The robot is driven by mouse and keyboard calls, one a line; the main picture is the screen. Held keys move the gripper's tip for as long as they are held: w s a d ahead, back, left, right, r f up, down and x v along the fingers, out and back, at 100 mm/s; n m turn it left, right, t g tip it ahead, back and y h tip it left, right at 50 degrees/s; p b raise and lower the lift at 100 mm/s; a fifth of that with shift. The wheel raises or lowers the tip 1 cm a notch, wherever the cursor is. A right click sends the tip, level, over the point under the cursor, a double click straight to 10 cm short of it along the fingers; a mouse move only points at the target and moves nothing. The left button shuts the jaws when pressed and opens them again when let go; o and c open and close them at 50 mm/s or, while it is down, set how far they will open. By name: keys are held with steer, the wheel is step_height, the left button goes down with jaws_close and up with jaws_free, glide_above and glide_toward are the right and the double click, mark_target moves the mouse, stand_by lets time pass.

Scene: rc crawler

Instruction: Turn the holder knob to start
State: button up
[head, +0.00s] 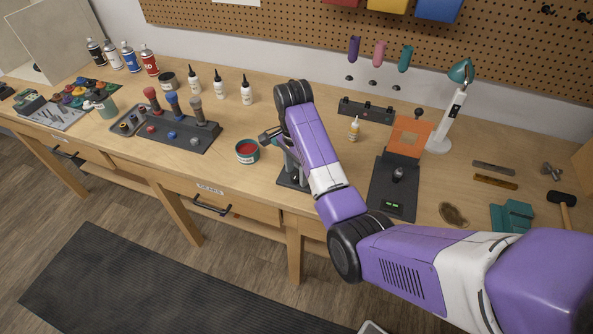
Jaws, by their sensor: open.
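My purple arm reaches to the middle of the bench, with its black wrist bent over at the top. My gripper (270,137) is partly hidden by the forearm; it appears open, with nothing seen in it. A grey stand on a dark base (291,182) is close below it, mostly behind my arm. Whether this is the holder, and whether the gripper touches it, I cannot tell. No knob shows clearly there. To the right, a black device (393,190) with a green display, a small dark top part and an orange shield stands on the bench.
An open red paint tin (247,152) stands just left of the grey stand. A tool rack (180,130) and several bottles are farther left.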

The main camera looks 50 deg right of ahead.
jaws_close()
